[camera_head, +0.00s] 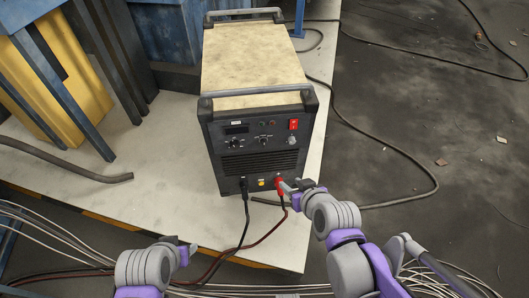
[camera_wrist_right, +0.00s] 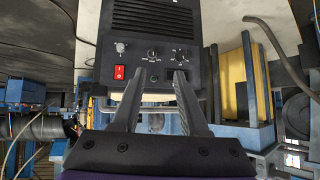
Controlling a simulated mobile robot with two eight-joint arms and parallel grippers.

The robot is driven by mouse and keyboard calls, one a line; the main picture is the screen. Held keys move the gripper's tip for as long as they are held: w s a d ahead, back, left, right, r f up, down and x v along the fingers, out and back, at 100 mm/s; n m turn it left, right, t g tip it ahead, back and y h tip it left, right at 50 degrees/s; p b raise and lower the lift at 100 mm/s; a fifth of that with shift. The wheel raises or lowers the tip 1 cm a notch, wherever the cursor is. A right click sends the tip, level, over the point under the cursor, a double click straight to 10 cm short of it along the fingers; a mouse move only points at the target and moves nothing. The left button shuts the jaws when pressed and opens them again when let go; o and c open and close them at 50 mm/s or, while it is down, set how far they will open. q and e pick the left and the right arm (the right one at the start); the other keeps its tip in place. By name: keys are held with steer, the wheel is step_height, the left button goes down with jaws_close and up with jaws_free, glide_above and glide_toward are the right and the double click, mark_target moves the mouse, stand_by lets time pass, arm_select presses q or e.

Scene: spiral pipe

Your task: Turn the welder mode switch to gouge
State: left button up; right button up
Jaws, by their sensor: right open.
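The welder (camera_head: 255,140) is a dark box with a worn cream top, standing on a pale board. Its front panel has two black knobs, one at left (camera_head: 236,143) and one nearer the middle (camera_head: 263,139). The middle knob (camera_wrist_right: 153,53) has small labels around it, too small to read, so I cannot tell which knob is the mode switch. My right gripper (camera_head: 292,186) is low in front of the panel, near the red plug (camera_head: 279,182). In the upside-down wrist view its fingers (camera_wrist_right: 158,75) are open and empty. My left gripper (camera_head: 184,243) is low at left, its jaws unclear.
A red power switch (camera_head: 293,124) sits at the panel's upper right. A black cable (camera_head: 244,215) and a reddish cable hang from the front. A yellow block (camera_head: 60,80) and blue frames stand at left. The dark floor at right is mostly clear.

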steer(key=w+a+f+t+b, duration=0.5)
steer(key=w+f+b, duration=0.15)
steer(key=w, duration=0.45)
steer(key=m+t+h+b, duration=0.2)
steer(key=t+b, duration=0.2)
steer(key=b, duration=0.2)
glide_toward(264, 143)
arm_select(q)
step_height(264, 143, down, 17)
steer(key=shift+w+g+b, duration=0.25)
steer(key=shift+g+b, duration=0.05)
steer(key=shift+b, duration=0.1)
arm_select(e)
steer(key=w, duration=0.9)
steer(key=shift+a+r, duration=0.1)
steer(key=shift+r, duration=0.2)
jaws_close()
